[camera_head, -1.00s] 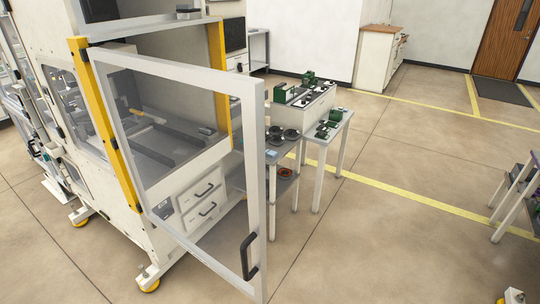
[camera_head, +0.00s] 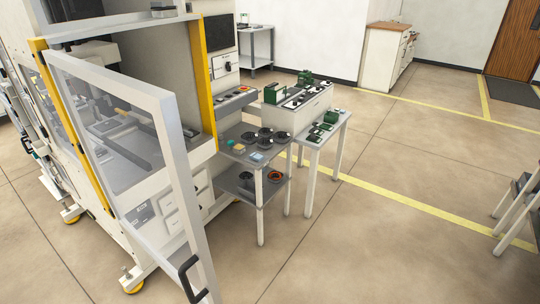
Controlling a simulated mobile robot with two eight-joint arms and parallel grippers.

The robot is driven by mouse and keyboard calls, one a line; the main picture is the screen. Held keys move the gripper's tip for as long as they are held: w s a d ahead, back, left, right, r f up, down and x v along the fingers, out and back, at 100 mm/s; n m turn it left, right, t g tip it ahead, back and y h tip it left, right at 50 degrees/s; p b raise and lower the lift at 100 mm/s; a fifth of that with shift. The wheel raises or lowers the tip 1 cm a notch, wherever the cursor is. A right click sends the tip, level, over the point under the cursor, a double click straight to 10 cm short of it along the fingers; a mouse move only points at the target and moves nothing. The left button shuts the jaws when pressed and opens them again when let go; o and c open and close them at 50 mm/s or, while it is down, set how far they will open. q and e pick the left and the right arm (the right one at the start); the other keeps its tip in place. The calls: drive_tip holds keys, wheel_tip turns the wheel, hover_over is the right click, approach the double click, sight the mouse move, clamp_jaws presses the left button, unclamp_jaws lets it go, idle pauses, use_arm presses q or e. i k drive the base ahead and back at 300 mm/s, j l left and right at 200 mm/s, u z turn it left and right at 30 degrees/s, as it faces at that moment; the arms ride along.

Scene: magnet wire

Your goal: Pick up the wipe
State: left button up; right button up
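A small flat light-blue piece (camera_head: 257,156) lies on the top shelf of the grey side table (camera_head: 228,156), near its front edge. A small tan and green block (camera_head: 239,147) lies to its left. Either may be the wipe; both are too small to tell. Several dark round spools (camera_head: 265,142) stand behind them on the same shelf. Neither of my grippers shows in the head view.
An open glazed door (camera_head: 180,170) with a white frame and black handle (camera_head: 190,279) swings out in front of the machine, left of the side table. A white table (camera_head: 343,118) with green devices stands right of it. Floor (camera_head: 370,240) in front and right is clear.

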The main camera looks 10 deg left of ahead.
sight(255, 156)
drive_tip(key=i+l+z, duration=0.1)
drive_tip(key=i+l, duration=0.35)
drive_tip(key=i+l+z, duration=0.15)
drive_tip(key=i+l, duration=0.2)
drive_tip(key=i, duration=0.2)
drive_tip(key=i+j+z, duration=0.15)
drive_tip(key=i+j, duration=0.2)
drive_tip(key=i, duration=0.2)
drive_tip(key=i+j+z, duration=0.15)
drive_tip(key=i+j, duration=0.4)
drive_tip(key=j, duration=0.35)
drive_tip(key=i+j+z, duration=0.1)
drive_tip(key=j, duration=0.35)
drive_tip(key=i+j, duration=0.15)
drive_tip(key=j, duration=0.35)
drive_tip(key=i+j, duration=0.1)
drive_tip(key=j, duration=0.35)
drive_tip(key=z, duration=0.05)
